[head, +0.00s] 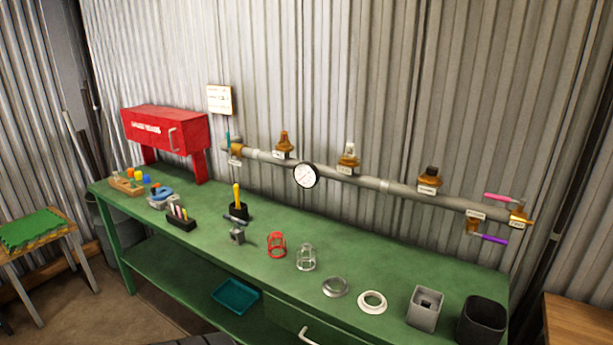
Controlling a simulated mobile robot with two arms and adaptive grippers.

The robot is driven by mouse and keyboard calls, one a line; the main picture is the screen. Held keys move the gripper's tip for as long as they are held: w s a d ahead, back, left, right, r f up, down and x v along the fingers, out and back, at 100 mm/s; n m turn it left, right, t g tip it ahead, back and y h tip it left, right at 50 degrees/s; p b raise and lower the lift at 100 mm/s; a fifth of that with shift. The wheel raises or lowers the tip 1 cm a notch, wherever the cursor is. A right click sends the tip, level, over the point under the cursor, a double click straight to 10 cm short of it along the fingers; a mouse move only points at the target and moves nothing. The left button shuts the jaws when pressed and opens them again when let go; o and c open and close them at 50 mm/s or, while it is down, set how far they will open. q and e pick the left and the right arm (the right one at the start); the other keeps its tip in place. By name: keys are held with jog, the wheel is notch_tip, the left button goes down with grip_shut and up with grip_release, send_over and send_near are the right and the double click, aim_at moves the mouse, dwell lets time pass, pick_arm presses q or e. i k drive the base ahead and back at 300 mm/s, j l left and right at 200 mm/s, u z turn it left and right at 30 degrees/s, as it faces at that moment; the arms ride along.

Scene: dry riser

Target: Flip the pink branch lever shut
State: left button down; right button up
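The pink lever (500,197) is at the right end of the grey pipe (400,188) on the back wall. It lies nearly level, above the pipe, its right end close to the brass end fitting (520,214). A purple lever (494,239) sits just below, reaching right from a brass valve (473,226) under the pipe. Small white labels hang by both fittings, too small to read. Neither of my grippers shows in the head view.
A green workbench (240,285) runs below the pipe. A grey square holder (425,308) and a dark bin (482,320) stand at its right end, below the levers. A round gauge (306,175) sits mid-pipe. A red cabinet (165,130) stands at the left.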

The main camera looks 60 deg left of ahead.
aim_at(503, 199)
jog(key=u, duration=1.95)
jog(key=i+l+z, duration=0.15)
jog(key=z, duration=0.2)
jog(key=i+l+z, duration=0.15)
jog(key=z, duration=0.15)
jog(key=i+l+z, duration=0.2)
jog(key=z, duration=0.15)
